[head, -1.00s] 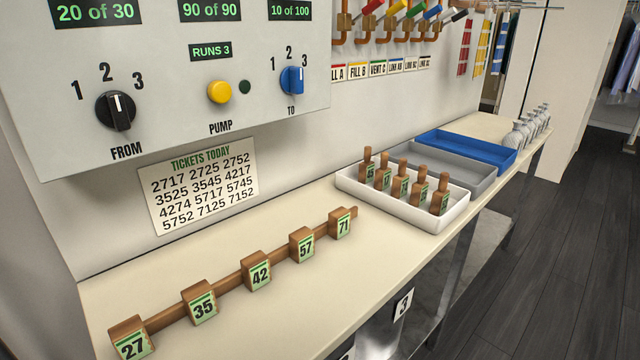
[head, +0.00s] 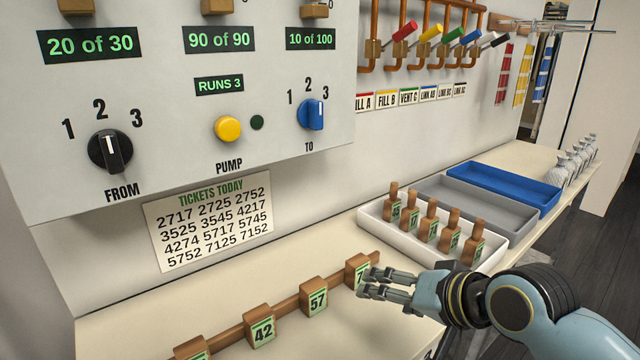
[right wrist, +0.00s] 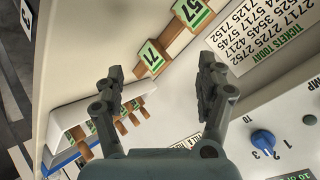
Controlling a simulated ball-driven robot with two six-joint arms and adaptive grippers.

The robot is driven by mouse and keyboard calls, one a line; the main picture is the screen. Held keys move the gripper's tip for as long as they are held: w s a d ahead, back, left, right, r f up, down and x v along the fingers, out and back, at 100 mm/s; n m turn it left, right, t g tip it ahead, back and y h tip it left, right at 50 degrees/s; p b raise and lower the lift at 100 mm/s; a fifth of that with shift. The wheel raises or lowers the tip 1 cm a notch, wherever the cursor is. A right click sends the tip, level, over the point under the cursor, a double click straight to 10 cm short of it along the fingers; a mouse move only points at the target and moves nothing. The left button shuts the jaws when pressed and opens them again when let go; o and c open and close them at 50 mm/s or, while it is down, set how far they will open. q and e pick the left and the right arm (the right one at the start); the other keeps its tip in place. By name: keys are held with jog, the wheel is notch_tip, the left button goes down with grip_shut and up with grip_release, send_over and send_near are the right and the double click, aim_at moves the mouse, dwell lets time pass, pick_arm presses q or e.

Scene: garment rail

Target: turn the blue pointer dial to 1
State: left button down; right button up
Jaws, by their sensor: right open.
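The blue pointer dial (head: 311,114), labelled TO, is on the grey panel with marks 1, 2 and 3 around its top. Its ridge stands about upright, near the 2; the exact setting is hard to tell. It also shows in the right wrist view (right wrist: 262,139), to the right of the fingers. My right gripper (head: 366,283) is open and empty, below and to the right of the dial, by the wooden block marked 71. In the right wrist view its fingers (right wrist: 160,68) are spread wide. My left gripper is not in view.
The black FROM dial (head: 110,151) and yellow PUMP button (head: 228,129) share the panel. A wooden rail with numbered blocks (head: 314,297) lies on the counter. A white tray (head: 383,239) of wooden pegs stands behind my right gripper. Coloured levers (head: 430,33) are at upper right.

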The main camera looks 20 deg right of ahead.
jog(key=w+a+r+m+t+y, duration=0.1)
jog(key=w+r+m+t+y, duration=0.15)
jog(key=w+r, duration=0.5)
jog(key=m+t+y, duration=0.1)
jog(key=m+t, duration=0.4)
send_near(319, 117)
jog(key=shift+g, duration=0.25)
jog(key=x, duration=0.9)
jog(key=shift+w+r, duration=0.2)
jog(key=shift+w, duration=0.2)
jog(key=c, duration=1.2)
jog(key=shift+o, duration=0.2)
